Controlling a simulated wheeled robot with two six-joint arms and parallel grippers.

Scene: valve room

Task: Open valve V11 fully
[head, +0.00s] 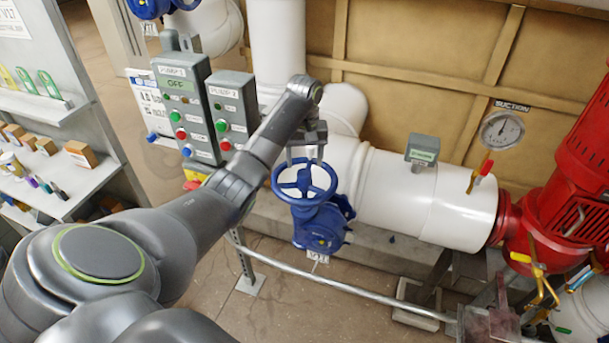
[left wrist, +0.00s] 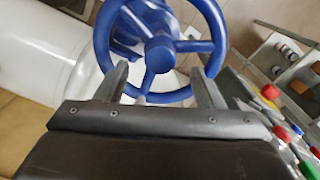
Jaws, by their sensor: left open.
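My left gripper (head: 305,155) is at the far upper edge of the wheel, jaws apart. In the left wrist view, the handwheel (left wrist: 158,52) fills the upper middle. The two fingers of my left gripper (left wrist: 159,72) overlap the near part of its rim, one on each side. I cannot tell whether they touch it. My right gripper is not in view.
Pump control boxes (head: 183,105) with coloured buttons stand left of the wheel, close to my left forearm. A grey rail (head: 345,287) runs low in front of the valve. A red pump (head: 565,200) is at the right. Shelves (head: 75,180) stand at the left.

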